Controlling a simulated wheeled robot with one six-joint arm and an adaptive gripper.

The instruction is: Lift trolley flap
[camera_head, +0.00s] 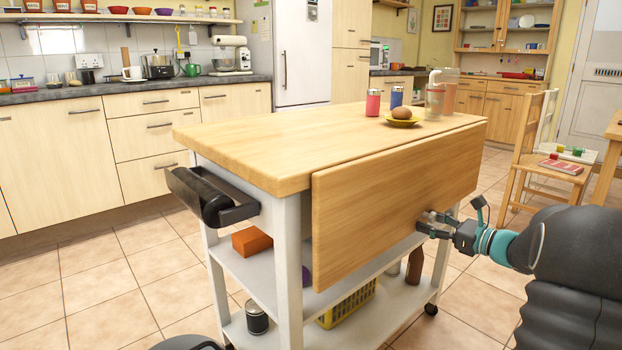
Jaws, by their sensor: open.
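The trolley has a wooden top (300,134) on white legs. Its wooden flap (391,201) hangs down along the near side, slightly tilted outward at the bottom as far as I can tell. My gripper (430,224) is at the flap's right part, near its lower edge, coming from the right. It is open, and its fingertips are beside or touching the flap; I cannot tell which. My arm covers part of the room behind it at the right.
Shelves below hold an orange block (251,240) and a yellow basket (346,304). A chair (541,165) stands at right.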

